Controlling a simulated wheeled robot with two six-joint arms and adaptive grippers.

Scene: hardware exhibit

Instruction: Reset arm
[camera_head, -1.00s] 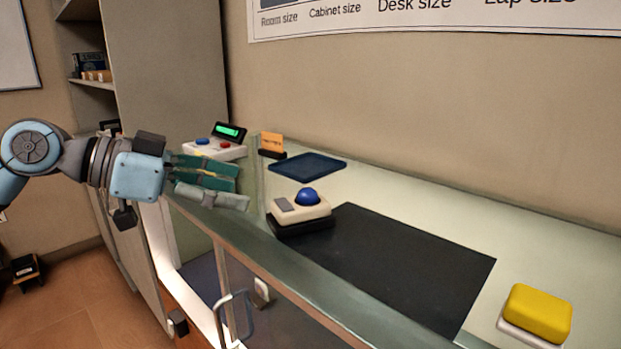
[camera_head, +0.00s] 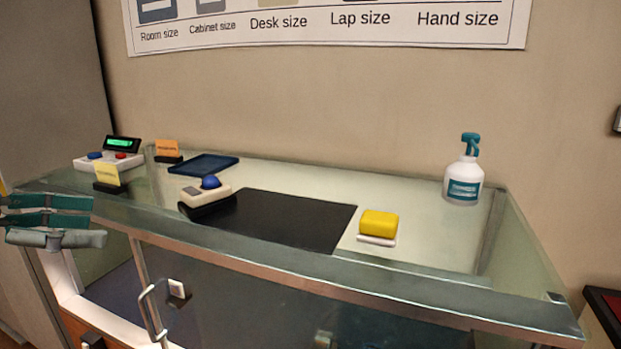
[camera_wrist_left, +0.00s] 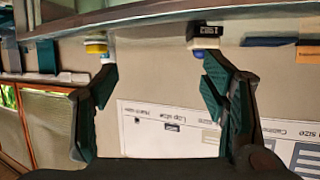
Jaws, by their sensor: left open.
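My left gripper (camera_head: 50,220) is at the left edge of the head view, in front of the counter's left end. Its green fingers are apart and nothing is between them. In the left wrist view, which is upside down, the open fingers (camera_wrist_left: 157,72) frame the wall and poster, with the counter items beyond them. The rest of my left arm is outside the head view. My right gripper is in neither view.
The glass counter (camera_head: 420,265) holds a button box (camera_head: 108,162), a blue tray (camera_head: 204,164), a trackball device (camera_head: 207,195), a black mat (camera_head: 285,220), a yellow sponge (camera_head: 379,223) and a spray bottle (camera_head: 464,172). Bare glass lies between sponge and bottle.

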